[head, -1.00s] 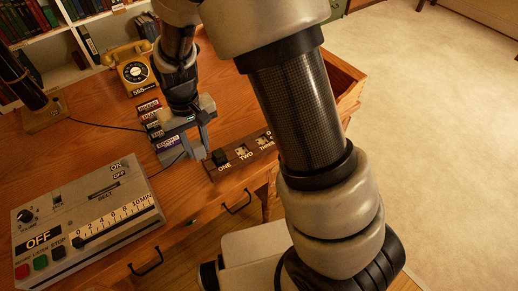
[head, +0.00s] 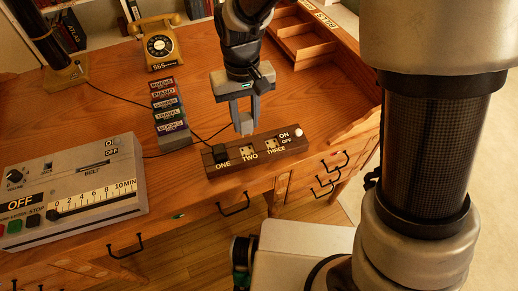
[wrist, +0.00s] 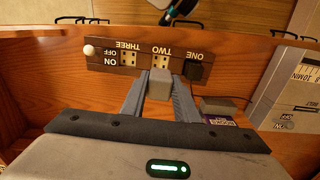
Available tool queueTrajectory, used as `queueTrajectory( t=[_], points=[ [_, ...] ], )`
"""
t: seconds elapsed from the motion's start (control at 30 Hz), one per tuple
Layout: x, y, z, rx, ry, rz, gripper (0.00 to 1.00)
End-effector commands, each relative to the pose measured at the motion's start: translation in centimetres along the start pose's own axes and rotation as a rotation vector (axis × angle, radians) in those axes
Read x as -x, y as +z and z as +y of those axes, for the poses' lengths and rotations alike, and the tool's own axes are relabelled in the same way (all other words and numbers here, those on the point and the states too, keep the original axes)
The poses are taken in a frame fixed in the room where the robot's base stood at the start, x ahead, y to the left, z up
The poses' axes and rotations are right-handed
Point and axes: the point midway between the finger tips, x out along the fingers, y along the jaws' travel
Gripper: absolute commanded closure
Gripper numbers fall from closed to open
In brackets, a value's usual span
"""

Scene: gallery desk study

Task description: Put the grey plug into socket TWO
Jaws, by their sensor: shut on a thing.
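My gripper (head: 244,114) points down and is shut on the grey plug (head: 244,124). In the wrist view the plug (wrist: 159,84) is between the two fingertips (wrist: 160,92). The plug appears apart from the brown socket strip (head: 212,172), above its back edge near socket TWO (head: 247,150). Socket TWO also shows in the wrist view (wrist: 160,62), just beyond the plug and partly covered by it. A black plug (head: 219,153) sits in socket ONE. Socket THREE (head: 271,144) is empty. The underside of the grey plug is hidden.
A white knob (head: 299,135) is at the strip's ON/OFF end. A stack of labelled blocks (head: 168,105) and a yellow telephone (head: 159,46) stand to the left. A grey control box (head: 75,185) is at the front left. Open wood lies behind the strip.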

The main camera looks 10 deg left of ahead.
Motion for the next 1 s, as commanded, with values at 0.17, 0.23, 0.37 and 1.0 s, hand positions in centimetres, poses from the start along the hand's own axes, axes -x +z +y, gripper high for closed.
queueTrajectory(
  t=[0.17,0.23,0.37,1.0],
  points=[
    [-3.4,0.1,-0.1,0.003,0.001,-0.005,0.96],
    [-4.6,0.1,-0.1,0.003,0.001,-0.005,0.96],
    [-5.9,0.1,-0.1,0.003,0.001,-0.002,0.96],
    [-9.9,0.1,0.0,0.001,0.000,-0.001,0.96]
  ],
)
